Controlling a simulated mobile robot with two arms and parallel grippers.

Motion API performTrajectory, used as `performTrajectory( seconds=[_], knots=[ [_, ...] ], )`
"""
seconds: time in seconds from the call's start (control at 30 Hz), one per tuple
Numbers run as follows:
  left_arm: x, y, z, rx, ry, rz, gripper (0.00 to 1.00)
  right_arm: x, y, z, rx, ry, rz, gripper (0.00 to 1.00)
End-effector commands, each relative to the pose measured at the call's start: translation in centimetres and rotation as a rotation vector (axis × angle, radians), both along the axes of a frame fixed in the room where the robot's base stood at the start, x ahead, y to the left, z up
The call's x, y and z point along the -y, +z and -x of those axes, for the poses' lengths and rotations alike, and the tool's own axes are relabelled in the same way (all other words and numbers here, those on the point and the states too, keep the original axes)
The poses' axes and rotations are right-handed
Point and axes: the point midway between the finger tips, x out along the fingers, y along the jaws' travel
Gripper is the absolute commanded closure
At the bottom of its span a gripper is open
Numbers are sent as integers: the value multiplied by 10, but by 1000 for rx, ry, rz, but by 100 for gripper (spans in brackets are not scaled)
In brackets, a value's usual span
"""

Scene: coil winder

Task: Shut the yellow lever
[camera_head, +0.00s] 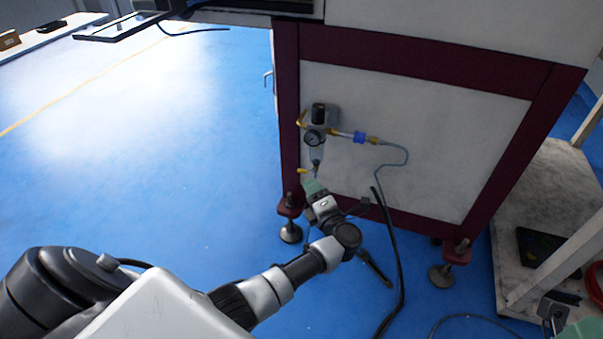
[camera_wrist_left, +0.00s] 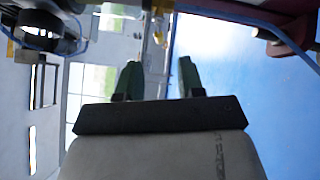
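The small yellow lever (camera_head: 302,170) shows in the head view, low on the air regulator unit (camera_head: 315,138) mounted on the machine's side panel. My left gripper (camera_head: 311,187) is just below it, reaching up from the floor side. A gap between the two cannot be judged. In the left wrist view the two green fingers of my left gripper (camera_wrist_left: 159,72) stand apart with nothing between them. My right gripper (camera_head: 580,328) shows only partly at the lower right corner.
The pale panel (camera_head: 440,130) has a dark red frame and stands on levelling feet (camera_head: 290,232). A blue fitting (camera_head: 359,137) and a thin hose (camera_head: 405,152) run right from the regulator. A black cable (camera_head: 393,240) hangs beside my left arm. Blue floor at left is clear.

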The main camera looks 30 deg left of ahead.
Motion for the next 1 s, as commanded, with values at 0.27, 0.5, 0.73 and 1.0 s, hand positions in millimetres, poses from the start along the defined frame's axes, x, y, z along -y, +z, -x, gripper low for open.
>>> performTrajectory(
  seconds=[0.27, 0.5, 0.73, 1.0],
  knots=[
    [-46, 1, -29, 3, 0, -4, 62, -1, 5, -6, 58, -3, 4, 14],
    [-66, 4, -41, 1, -2, -2, 62, -2, 10, -8, 86, -5, 8, 14],
    [-68, 5, -42, 0, -3, -2, 62, -2, 12, -8, 88, -5, 9, 14],
    [-68, 5, -42, 1, -3, -1, 89, -2, 12, -8, 88, -5, 9, 14]
  ],
)
